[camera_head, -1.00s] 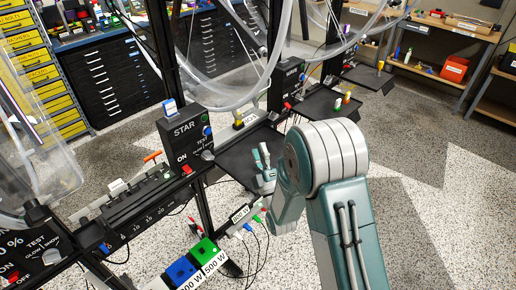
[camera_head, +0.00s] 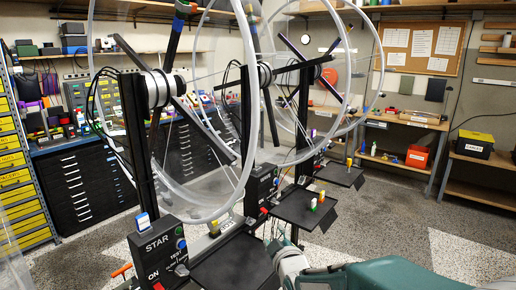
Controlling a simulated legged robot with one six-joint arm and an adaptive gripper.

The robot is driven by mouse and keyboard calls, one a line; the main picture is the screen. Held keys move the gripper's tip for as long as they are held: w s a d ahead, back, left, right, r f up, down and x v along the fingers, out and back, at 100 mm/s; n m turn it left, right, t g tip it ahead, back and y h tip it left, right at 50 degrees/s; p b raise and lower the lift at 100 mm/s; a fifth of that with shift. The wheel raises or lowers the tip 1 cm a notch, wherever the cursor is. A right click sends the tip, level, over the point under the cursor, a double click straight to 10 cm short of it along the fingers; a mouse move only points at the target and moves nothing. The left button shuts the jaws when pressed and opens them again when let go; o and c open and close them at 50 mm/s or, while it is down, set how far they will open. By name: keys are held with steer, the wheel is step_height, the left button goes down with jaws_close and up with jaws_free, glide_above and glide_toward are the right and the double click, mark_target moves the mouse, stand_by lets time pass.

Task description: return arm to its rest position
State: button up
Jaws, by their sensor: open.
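My arm (camera_head: 385,274) crosses the bottom right of the view, low in front of the wheel rig. Its teal link runs left to a pale grey rounded part (camera_head: 291,262), close in the picture to the black platform's right edge. I cannot make out any fingers there; my gripper does not show clearly, and the lower part of the arm is cut off by the bottom edge.
Large clear wheels (camera_head: 228,200) stand on black posts at centre. A STAR control box (camera_head: 158,247) and a black platform (camera_head: 232,265) are at front. Yellow and white blocks stand on another platform (camera_head: 290,207). Speckled floor (camera_head: 400,215) is open at right.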

steer(key=s+d+m+g+h, duration=0.1)
steer(key=s+d+m+g, duration=0.4)
steer(key=s, duration=0.9)
steer(key=s+d+r+m+g+h, duration=0.1)
steer(key=s+d+m+g, duration=0.4)
steer(key=s, duration=1)
steer(key=shift+d+m+h, duration=0.45)
steer(key=shift+m+h, duration=0.25)
steer(key=shift+h, duration=0.1)
